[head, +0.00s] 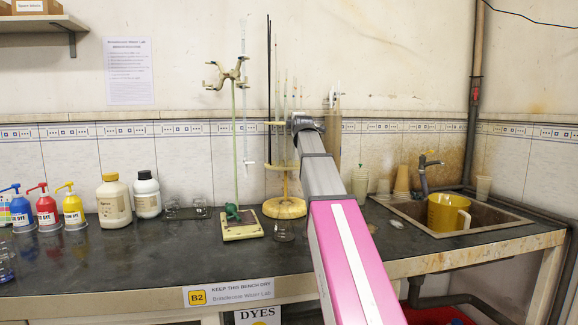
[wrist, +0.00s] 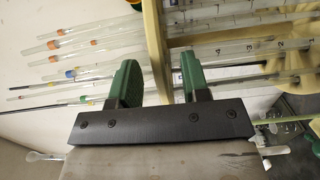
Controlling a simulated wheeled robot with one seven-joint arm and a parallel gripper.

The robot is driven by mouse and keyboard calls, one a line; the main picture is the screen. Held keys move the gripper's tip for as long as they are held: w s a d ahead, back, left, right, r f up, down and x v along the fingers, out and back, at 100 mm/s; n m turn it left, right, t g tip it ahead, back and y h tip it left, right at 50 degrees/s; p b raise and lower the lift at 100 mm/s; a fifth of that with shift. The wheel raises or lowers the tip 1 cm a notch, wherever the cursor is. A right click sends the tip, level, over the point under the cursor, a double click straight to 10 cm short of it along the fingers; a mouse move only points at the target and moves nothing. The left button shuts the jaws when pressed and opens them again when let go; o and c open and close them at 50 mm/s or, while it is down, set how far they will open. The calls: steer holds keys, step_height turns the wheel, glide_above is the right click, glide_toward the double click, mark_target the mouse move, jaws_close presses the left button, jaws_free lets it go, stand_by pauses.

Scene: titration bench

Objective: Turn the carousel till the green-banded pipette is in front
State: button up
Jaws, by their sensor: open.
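The pipette carousel stands on the bench in the head view, with a round wooden base (head: 285,208) and upper discs, partly hidden by my arm. Thin pipettes stand upright in it. The wrist view shows the edge of a wooden carousel disc (wrist: 155,45) and several glass pipettes (wrist: 95,47) with small coloured bands, some orange. I cannot pick out the green band with certainty. My gripper (wrist: 160,80) is open, its two green fingers apart on either side of the disc's rim. I cannot tell if they touch it. In the head view my gripper is hidden behind my arm.
A burette stand (head: 238,222) stands close left of the carousel, and a small glass beaker (head: 284,230) sits in front of its base. The sink (head: 480,217) with a yellow jug (head: 447,212) is to the right. Bottles (head: 114,202) stand at left.

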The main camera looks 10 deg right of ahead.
steer(key=shift+s, duration=0.1)
steer(key=shift+s+a, duration=0.15)
steer(key=shift+s, duration=1.3)
steer(key=shift+s+a, duration=0.1)
steer(key=shift+s, duration=1.35)
